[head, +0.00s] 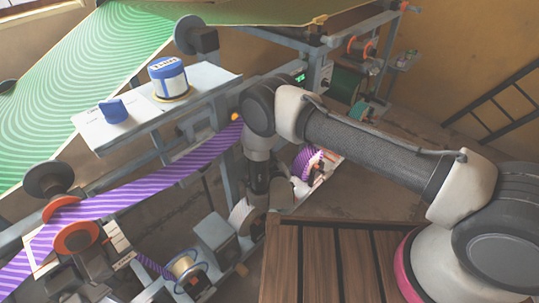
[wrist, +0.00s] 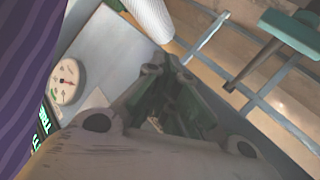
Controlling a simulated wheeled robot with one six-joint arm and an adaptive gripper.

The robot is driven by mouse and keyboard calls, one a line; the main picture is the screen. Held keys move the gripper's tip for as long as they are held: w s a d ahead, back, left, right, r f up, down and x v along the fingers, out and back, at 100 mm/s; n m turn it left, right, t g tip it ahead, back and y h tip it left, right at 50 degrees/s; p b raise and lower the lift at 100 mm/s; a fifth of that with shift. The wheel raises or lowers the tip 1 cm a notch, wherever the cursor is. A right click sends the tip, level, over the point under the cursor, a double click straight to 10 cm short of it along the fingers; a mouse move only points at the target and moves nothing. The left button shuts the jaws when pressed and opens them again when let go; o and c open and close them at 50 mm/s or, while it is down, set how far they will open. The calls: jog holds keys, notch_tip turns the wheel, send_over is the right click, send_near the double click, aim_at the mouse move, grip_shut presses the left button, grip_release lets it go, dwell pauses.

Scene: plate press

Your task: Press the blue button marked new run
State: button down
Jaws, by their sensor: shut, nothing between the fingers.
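My gripper (head: 259,188) points down beside the press frame in the head view, near its lower rollers. In the wrist view my gripper (wrist: 185,115) is shut and empty, its dark green-grey fingers together. I cannot make out a blue button marked new run in either view. A round blue piece (head: 114,110) sits on the grey shelf at the left, but I can read no such marking on it. My arm hides part of the press.
A blue-and-white tin (head: 167,77) stands on the grey shelf (head: 212,80). Purple striped web (head: 150,193) runs over rollers. A green display (head: 299,78) is behind my arm. A dial gauge (wrist: 66,81) is on a pale panel (wrist: 105,55). A slatted wooden top (head: 335,262) is at front.

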jog(key=shift+s+d, duration=0.45)
jog(key=shift+d, duration=0.1)
jog(key=shift+s+d, duration=0.8)
jog(key=shift+d, duration=0.2)
jog(key=shift+s+d, duration=0.75)
jog(key=shift+d, duration=0.25)
